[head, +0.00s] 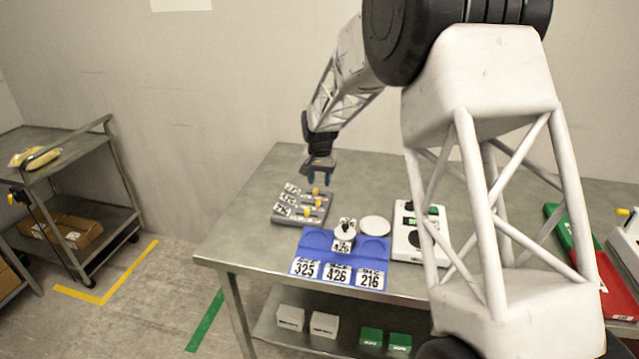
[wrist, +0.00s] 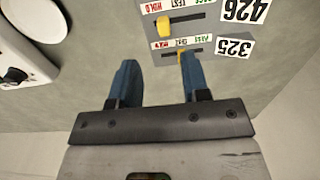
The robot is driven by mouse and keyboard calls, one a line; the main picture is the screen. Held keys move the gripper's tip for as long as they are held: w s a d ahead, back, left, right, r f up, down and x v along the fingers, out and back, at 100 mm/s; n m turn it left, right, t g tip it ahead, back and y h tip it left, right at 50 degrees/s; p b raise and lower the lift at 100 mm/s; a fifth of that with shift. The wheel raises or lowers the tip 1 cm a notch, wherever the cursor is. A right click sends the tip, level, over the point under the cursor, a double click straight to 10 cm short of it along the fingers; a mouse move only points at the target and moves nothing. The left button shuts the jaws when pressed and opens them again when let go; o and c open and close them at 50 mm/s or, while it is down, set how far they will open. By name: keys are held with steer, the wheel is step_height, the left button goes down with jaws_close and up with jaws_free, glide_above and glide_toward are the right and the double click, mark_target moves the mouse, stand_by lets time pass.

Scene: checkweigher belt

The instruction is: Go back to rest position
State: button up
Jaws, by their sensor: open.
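My gripper (head: 318,179) hangs open and empty above the far end of the grey slider panel (head: 285,219). The panel has several yellow knobs on slots marked HOLD, TEST and PASS. In the wrist view, my gripper (wrist: 157,65) has its blue fingers apart, with the right fingertip overlapping the row labelled 325. That row's yellow knob (wrist: 181,58) shows beside this finger, partly hidden; I cannot tell whether they touch. The knob of the row labelled 426 (wrist: 163,26) sits at the HOLD end. The third row is outside the wrist view.
A blue tray (head: 314,255) labelled 325, 426 and 216 holds a white piece marked 426 (head: 343,243). A white disc (head: 375,225) and a white device (head: 408,250) stand beside it. Green and red trays (head: 617,284) lie right. The table's back left (head: 262,180) is clear.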

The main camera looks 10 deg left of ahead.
steer(key=shift+d, duration=0.1)
steer(key=s+d+r+t, duration=0.1)
steer(key=s+d+r, duration=0.85)
steer(key=d, duration=0.25)
steer(key=s+d+r, duration=0.8)
steer(key=s+d, duration=0.2)
steer(key=d, duration=0.2)
steer(key=s+d, duration=0.5)
steer(key=s, duration=0.5)
steer(key=s+d+t, duration=0.1)
steer(key=s+d, duration=0.4)
steer(key=s, duration=0.6)
steer(key=s+d, duration=0.5)
steer(key=s, duration=0.5)
steer(key=shift+s+f+t, duration=0.3)
steer(key=shift+s+f, duration=0.05)
stand_by(0.6)
